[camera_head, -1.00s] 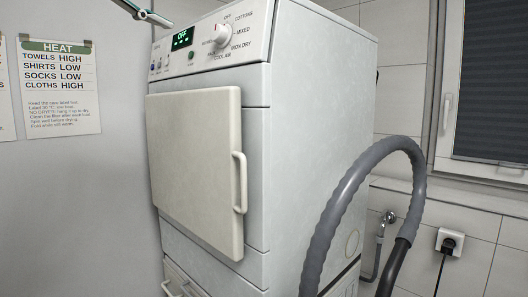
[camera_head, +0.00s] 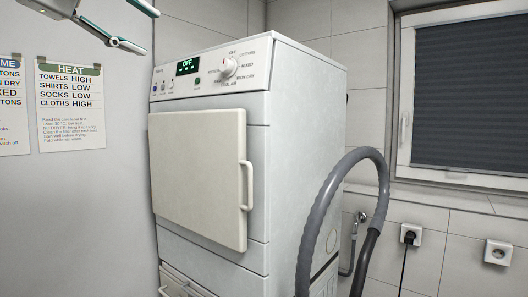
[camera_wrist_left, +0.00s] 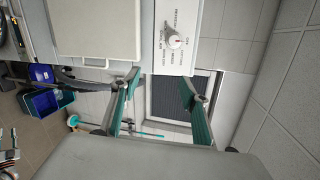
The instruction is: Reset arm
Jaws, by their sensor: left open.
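My left gripper (camera_head: 148,30) shows at the top left of the head view, in front of the wall and above the notes. Its two fingers are apart with nothing between them. In the left wrist view the open teal fingers (camera_wrist_left: 163,78) point toward the dryer's control panel side and touch nothing. The white dryer (camera_head: 308,130) stands upright in the head view. Its cream door (camera_head: 198,175) with a handle (camera_head: 248,187) is closed, and its display (camera_head: 187,66) reads OFF.
A grey hose (camera_head: 318,210) loops at the dryer's right side. A dark-blind window (camera_head: 470,95) and sockets (camera_head: 497,252) are on the right wall. Notes (camera_head: 70,105) hang on the left wall. Blue bins (camera_wrist_left: 42,100) stand on the floor in the left wrist view.

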